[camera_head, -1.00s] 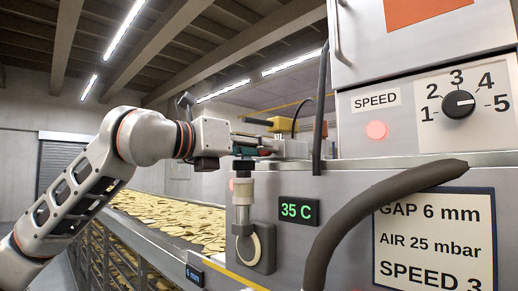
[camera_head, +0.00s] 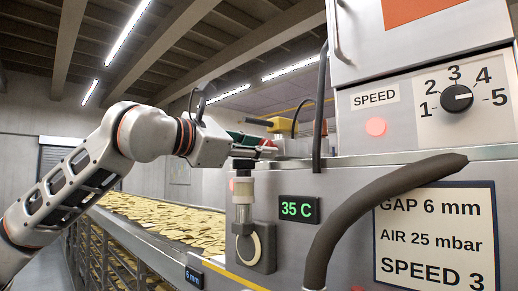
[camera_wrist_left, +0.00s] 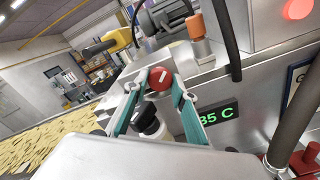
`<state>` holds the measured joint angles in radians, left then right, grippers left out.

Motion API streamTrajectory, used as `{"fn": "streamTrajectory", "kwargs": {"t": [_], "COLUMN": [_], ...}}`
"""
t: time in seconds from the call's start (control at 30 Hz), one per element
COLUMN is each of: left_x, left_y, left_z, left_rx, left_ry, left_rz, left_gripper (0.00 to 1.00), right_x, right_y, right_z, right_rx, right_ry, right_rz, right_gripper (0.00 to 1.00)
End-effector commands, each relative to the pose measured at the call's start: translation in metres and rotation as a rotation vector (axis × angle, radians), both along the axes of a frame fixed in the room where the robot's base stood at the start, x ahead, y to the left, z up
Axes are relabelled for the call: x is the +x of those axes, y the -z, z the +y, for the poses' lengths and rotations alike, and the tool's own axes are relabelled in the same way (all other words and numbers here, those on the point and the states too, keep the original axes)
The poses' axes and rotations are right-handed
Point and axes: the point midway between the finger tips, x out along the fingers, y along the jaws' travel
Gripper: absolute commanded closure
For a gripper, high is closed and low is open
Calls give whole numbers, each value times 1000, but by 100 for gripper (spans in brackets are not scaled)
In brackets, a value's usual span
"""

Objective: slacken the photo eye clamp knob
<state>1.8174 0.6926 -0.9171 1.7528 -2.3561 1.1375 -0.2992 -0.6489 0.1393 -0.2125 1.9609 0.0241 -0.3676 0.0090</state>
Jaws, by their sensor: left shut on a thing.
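A round red knob (camera_wrist_left: 160,78) with a white mark on its face sits between the fingertips of my left gripper (camera_wrist_left: 160,82) in the left wrist view. The two teal fingers close on it from both sides, shut on it. My right gripper is in neither view.
A black-topped white fitting (camera_head: 243,188) stands just below the gripper, beside the 35 C display (camera_head: 298,209). A thick dark hose (camera_head: 372,205) arches across the front right. Chips (camera_head: 165,220) cover the conveyor at left.

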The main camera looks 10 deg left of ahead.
Motion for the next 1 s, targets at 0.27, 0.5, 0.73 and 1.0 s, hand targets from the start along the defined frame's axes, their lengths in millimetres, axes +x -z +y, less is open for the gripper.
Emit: {"fn": "streamTrajectory", "kwargs": {"t": [0.27,0.5,0.73,1.0], "left_x": [0,-1,0,0], "left_y": [-1,-2,-1,-1], "left_z": [0,0,0,0], "left_rx": [211,355,441,479], "left_ry": [0,0,-1,1], "left_rz": [-141,-239,-294,-320], "left_gripper": [96,96,96,96], "right_x": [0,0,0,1], "right_y": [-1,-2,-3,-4], "right_z": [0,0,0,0], "right_rx": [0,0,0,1], "right_ry": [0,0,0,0], "right_rz": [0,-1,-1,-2], "right_gripper": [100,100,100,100]}}
